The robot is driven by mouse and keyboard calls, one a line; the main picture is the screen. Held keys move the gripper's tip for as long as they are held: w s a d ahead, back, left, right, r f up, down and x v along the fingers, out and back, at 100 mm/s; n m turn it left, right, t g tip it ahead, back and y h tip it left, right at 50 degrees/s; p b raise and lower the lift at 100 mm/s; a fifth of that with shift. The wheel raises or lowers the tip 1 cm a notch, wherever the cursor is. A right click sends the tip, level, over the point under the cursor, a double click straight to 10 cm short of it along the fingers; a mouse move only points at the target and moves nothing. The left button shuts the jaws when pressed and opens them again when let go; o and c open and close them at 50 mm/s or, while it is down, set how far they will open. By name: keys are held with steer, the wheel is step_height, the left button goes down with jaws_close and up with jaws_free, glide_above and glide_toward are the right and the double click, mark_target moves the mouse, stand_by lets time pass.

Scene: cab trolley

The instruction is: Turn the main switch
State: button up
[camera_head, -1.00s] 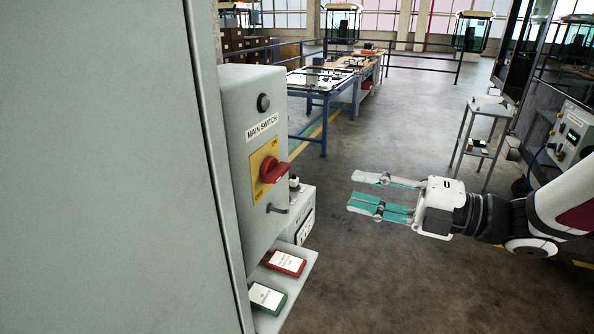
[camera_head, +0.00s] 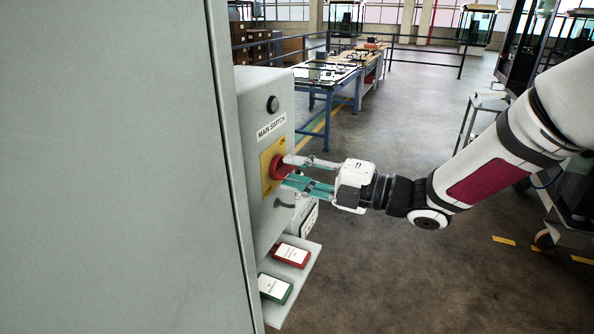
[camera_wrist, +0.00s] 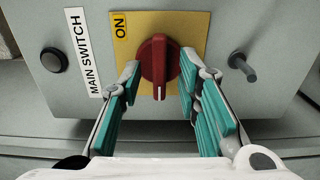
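The main switch is a red rotary knob (camera_wrist: 158,62) on a yellow plate (camera_wrist: 195,28), fixed to a grey box with a "MAIN SWITCH" label (camera_head: 271,128). In the wrist view the knob's handle stands upright in the picture, beside the "ON" mark. My gripper (camera_head: 290,171) is at the knob, with its two teal-padded fingers apart. In the wrist view the fingertips (camera_wrist: 158,75) lie on either side of the knob's handle, with a visible gap at each side. In the head view the fingers hide part of the knob (camera_head: 280,166).
A round black button (camera_wrist: 54,60) and a small metal peg (camera_wrist: 242,66) sit on the same panel. Below, a shelf holds a red-edged card (camera_head: 291,254) and a green-edged card (camera_head: 274,287). A large grey cabinet (camera_head: 120,170) fills the left side.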

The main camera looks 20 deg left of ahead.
jaws_close()
steer(key=shift+m, duration=0.4)
steer(key=m, duration=0.3)
steer(key=shift+m+b, duration=0.35)
steer(key=shift+m, duration=0.05)
steer(key=m, duration=0.4)
steer(key=shift+m, duration=0.3)
steer(key=m, duration=0.8)
steer(key=shift+f+m, duration=0.1)
steer(key=shift+m, duration=0.2)
steer(key=shift+m+p, duration=0.3)
